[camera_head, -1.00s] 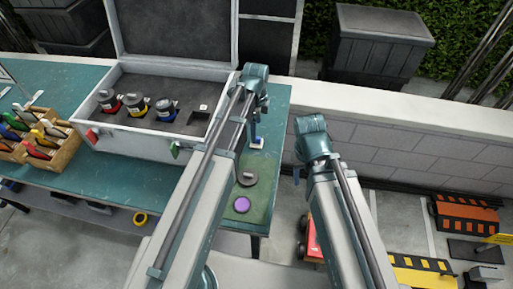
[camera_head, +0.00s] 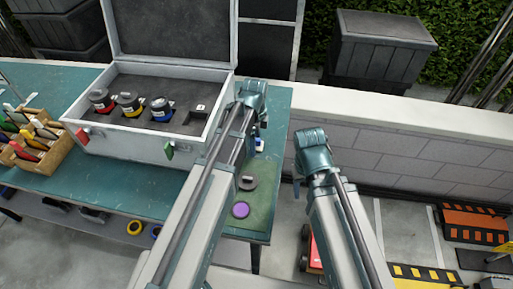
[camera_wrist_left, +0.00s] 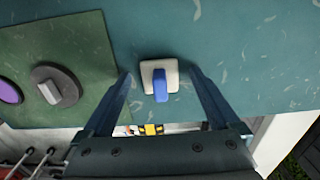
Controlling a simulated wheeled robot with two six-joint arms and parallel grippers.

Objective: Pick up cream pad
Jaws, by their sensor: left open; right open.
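The cream pad (camera_wrist_left: 173,69) is a small, cream, rounded square with a blue grip on top. It lies on the teal table (camera_wrist_left: 260,60), just off the green mat's edge. In the left wrist view my left gripper (camera_wrist_left: 161,72) is open, with its two fingers apart on either side of the pad and nothing held. In the head view the pad (camera_head: 259,149) shows only in part, beside my left arm. My right gripper (camera_head: 297,187) is open and empty, off the table's right edge.
A dark round pad (camera_wrist_left: 66,84) with a grey grip and a purple disc (camera_head: 240,210) lie on the green mat (camera_head: 262,205). An open grey case (camera_head: 130,147) holding several coloured pots stands to the left. A wooden rack (camera_head: 50,160) is farther left. A low wall borders the right.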

